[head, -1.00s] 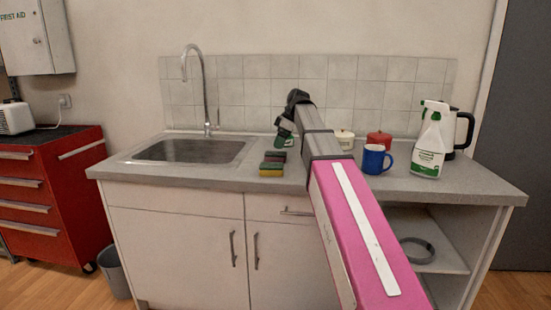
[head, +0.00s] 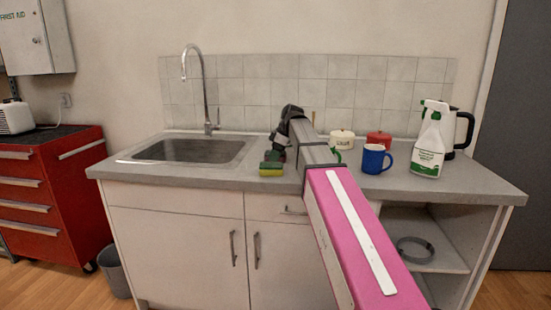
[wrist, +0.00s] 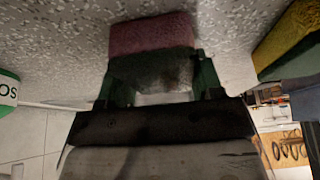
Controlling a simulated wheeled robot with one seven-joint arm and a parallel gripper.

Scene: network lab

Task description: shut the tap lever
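The chrome tap (head: 206,92) stands behind the sink (head: 190,150), with its small lever (head: 216,113) sticking up at the right of its base. Whether the lever is open or shut I cannot tell. My gripper (head: 274,156) is low over the worktop, to the right of the sink and apart from the tap. In the wrist view its green fingers (wrist: 155,85) are spread, one at each side of a dark reddish sponge (wrist: 150,38). Contact with the sponge is unclear. The tap is not recognisable in the wrist view.
A yellow-green sponge (head: 271,169) lies just in front of my gripper. To the right stand a cream pot (head: 343,139), a red pot (head: 379,139), a blue mug (head: 374,160), a spray bottle (head: 430,145) and a kettle (head: 464,130). The worktop near the tap is clear.

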